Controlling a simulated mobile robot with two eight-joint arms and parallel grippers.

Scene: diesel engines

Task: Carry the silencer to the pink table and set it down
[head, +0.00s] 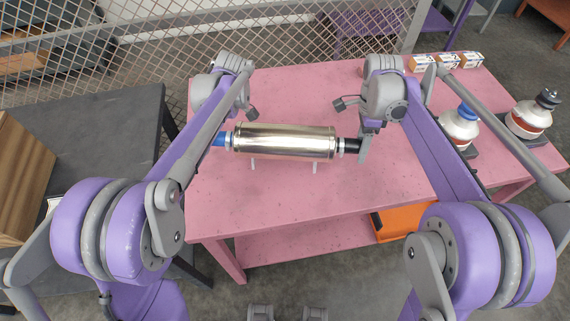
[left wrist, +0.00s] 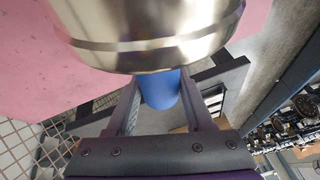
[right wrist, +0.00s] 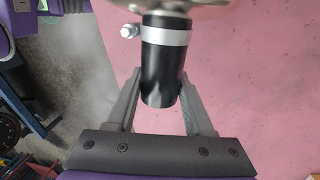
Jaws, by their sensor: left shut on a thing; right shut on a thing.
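The silencer (head: 285,141) is a shiny metal cylinder with a blue hose end on the left and a black hose end on the right. It lies level over the pink table (head: 290,195); whether it touches the top I cannot tell. My left gripper (head: 222,138) is shut on the blue end (left wrist: 160,90), which sits between its fingers in the left wrist view. My right gripper (head: 360,146) is shut on the black end (right wrist: 163,60), seen with a metal clamp in the right wrist view. Two small pale legs show under the silencer.
A dark table (head: 90,140) is at the left. A mesh fence (head: 270,50) runs behind. The table's front middle is clear.

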